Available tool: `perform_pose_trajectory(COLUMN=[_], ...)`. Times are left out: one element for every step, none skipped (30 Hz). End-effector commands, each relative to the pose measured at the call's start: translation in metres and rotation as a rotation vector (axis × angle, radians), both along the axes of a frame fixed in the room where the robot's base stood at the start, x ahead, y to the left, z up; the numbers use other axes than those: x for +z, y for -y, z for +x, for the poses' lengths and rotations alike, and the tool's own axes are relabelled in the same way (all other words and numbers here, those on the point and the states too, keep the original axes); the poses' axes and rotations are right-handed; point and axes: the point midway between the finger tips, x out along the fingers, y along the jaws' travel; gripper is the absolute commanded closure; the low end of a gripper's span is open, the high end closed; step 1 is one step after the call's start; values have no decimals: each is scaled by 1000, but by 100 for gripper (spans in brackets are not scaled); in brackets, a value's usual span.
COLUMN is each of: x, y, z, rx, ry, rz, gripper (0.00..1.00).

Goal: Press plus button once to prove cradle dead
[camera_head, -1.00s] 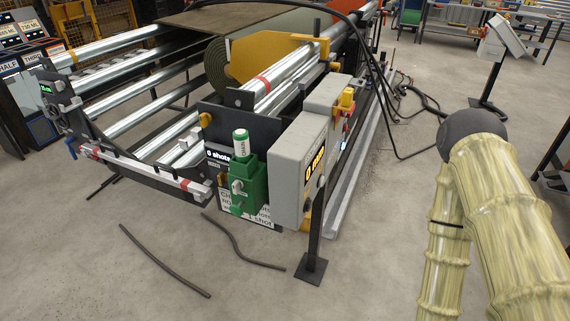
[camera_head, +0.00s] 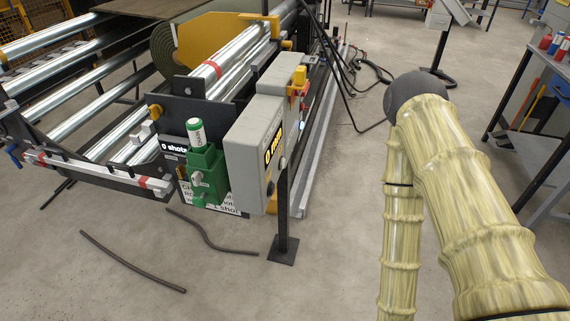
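A green cradle (camera_head: 207,172) is fixed to the dark end plate of the roller machine. A green cylinder with a white label (camera_head: 196,132) stands upright in its top. A grey control box (camera_head: 256,150) on a black post is just right of it, with a yellow-lit display (camera_head: 273,144) on its side. A small sign reading "0 shots" (camera_head: 174,147) is left of the cradle. No plus button can be made out at this size. My arm, in a pale yellow sleeve, is at the right, apart from the machine. My gripper is not in view.
The roller frame (camera_head: 75,122) fills the left, with a turf roll (camera_head: 168,52) behind. Two dark rods (camera_head: 130,262) lie on the floor in front. The post's base plate (camera_head: 283,250) stands on the floor. A workbench (camera_head: 528,130) is at the right edge. Black cables hang behind the box.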

Motion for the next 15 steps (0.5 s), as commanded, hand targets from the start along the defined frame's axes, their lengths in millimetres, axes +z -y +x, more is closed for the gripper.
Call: perform_pose_trajectory(x=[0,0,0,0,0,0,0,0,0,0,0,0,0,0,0], y=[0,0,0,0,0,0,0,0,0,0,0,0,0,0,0], z=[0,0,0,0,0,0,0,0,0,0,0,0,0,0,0], rx=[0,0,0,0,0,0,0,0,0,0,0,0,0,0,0], ry=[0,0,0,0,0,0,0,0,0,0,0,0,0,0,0], rz=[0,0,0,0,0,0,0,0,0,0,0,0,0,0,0], gripper=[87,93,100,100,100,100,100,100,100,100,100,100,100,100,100])
